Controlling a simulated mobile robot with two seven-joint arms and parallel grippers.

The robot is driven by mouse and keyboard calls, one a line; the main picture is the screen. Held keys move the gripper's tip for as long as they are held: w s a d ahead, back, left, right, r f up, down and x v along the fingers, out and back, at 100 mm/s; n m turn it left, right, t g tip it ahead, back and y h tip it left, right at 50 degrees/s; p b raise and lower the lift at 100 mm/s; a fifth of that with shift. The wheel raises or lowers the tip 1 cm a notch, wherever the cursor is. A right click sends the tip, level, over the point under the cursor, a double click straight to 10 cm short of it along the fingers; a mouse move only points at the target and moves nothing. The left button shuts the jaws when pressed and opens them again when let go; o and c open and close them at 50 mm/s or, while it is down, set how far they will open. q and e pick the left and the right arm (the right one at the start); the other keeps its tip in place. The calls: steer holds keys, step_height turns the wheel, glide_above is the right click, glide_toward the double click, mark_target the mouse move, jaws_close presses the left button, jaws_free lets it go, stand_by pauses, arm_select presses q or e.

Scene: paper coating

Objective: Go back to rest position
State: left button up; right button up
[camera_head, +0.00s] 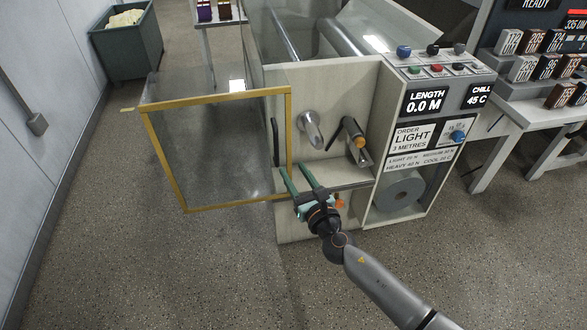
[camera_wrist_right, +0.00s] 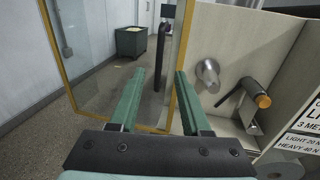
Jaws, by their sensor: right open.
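My right gripper (camera_head: 303,181) is open and empty, in front of the coating machine (camera_head: 375,95) near the lower part of its door opening. Its two green fingers also show in the right wrist view (camera_wrist_right: 155,100), with nothing between them. The clear guard door (camera_head: 215,140) with a yellow frame stands swung open to the left. Its dark handle (camera_head: 276,142) is just beyond my fingertips in the head view; it also shows in the right wrist view (camera_wrist_right: 161,55). My left gripper is not in view.
Inside the opening are a metal roller end (camera_head: 311,130) and a lever with an orange tip (camera_head: 354,134). A control panel (camera_head: 432,90) is right of them, with a grey roll (camera_head: 400,191) below. A bin (camera_head: 127,42) stands at the back left. The floor in front is clear.

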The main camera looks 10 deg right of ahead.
steer(key=s+d+f+n+g+p, duration=0.1)
steer(key=s+f+n, duration=0.4)
steer(key=s+n, duration=0.5)
steer(key=s+d+f+n+g+h, duration=0.1)
steer(key=s+d+f+n+g, duration=0.2)
steer(key=s+n, duration=0.6)
steer(key=s+d+f+n+g+h+p, duration=0.1)
steer(key=s+d+f+n+g, duration=0.2)
steer(key=s+f+n, duration=0.5)
steer(key=s+n+g, duration=0.1)
steer(key=s+n, duration=0.1)
steer(key=n, duration=0.6)
steer(key=shift+s+p, duration=0.3)
steer(key=shift+s, duration=0.05)
